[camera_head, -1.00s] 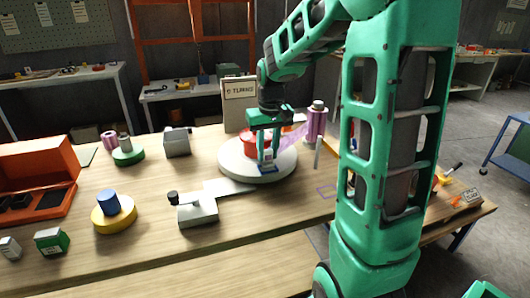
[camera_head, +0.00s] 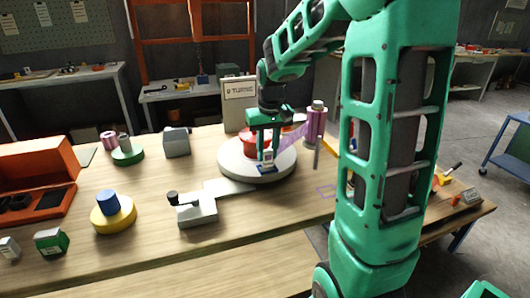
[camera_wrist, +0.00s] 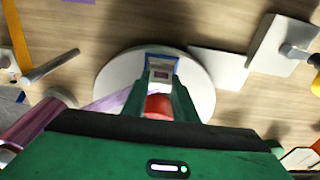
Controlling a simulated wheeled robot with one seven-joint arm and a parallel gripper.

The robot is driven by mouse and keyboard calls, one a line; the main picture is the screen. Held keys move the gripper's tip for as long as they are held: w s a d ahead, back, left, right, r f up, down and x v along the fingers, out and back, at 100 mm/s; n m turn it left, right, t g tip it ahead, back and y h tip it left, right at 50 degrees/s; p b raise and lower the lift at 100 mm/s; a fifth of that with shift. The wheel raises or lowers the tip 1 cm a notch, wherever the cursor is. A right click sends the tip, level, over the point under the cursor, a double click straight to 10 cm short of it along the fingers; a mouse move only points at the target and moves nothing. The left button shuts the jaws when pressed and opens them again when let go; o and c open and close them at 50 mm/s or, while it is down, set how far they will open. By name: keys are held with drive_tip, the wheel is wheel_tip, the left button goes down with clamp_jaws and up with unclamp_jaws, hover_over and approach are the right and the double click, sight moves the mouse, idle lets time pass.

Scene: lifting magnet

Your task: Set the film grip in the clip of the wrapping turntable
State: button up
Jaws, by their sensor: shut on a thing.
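The wrapping turntable, a round white disc (camera_head: 232,161), stands on the bench with a red load (camera_head: 249,137) on it. My gripper (camera_head: 267,160) is over its front edge, pointing down. It is shut on the film grip (camera_wrist: 160,72), a small pale piece between the fingertips. A blue clip (camera_head: 266,171) shows at the fingertips, at the turntable's front edge; the wrist view shows its blue sides around the pale piece. I cannot tell whether the grip is fully seated. Purple film (camera_head: 291,137) runs from the gripper area to the purple roll (camera_head: 316,122).
A sign (camera_head: 239,103) stands behind the turntable. A yellow bar (camera_head: 328,148) and a grey rod (camera_wrist: 48,66) are near the roll. A grey block with a black knob (camera_head: 197,212) is front left. A yellow disc with a blue cylinder (camera_head: 109,203) stands further left.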

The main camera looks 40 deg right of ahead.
sight(268, 164)
drive_tip(key=shift+f, duration=0.9)
drive_tip(key=o, duration=1.1)
drive_tip(key=shift+r, duration=0.1)
drive_tip(key=r, duration=0.7)
drive_tip(key=s+r, duration=0.1)
drive_tip(key=r, duration=0.2)
drive_tip(key=shift+a+r, duration=0.2)
drive_tip(key=shift+r, duration=0.05)
drive_tip(key=shift+s, duration=0.1)
drive_tip(key=s+f+m, duration=0.1)
drive_tip(key=s+f, duration=0.2)
drive_tip(key=s, duration=0.6)
drive_tip(key=s+a+f+m+g, duration=0.1)
drive_tip(key=s+f, duration=0.1)
drive_tip(key=s, duration=0.7)
drive_tip(key=s+f+m, duration=0.1)
drive_tip(key=s+f, duration=0.2)
drive_tip(key=s, duration=0.6)
drive_tip(key=shift+s+a+f+y, duration=0.15)
drive_tip(key=shift+a+f+y, duration=0.15)
drive_tip(key=shift+a, duration=0.1)
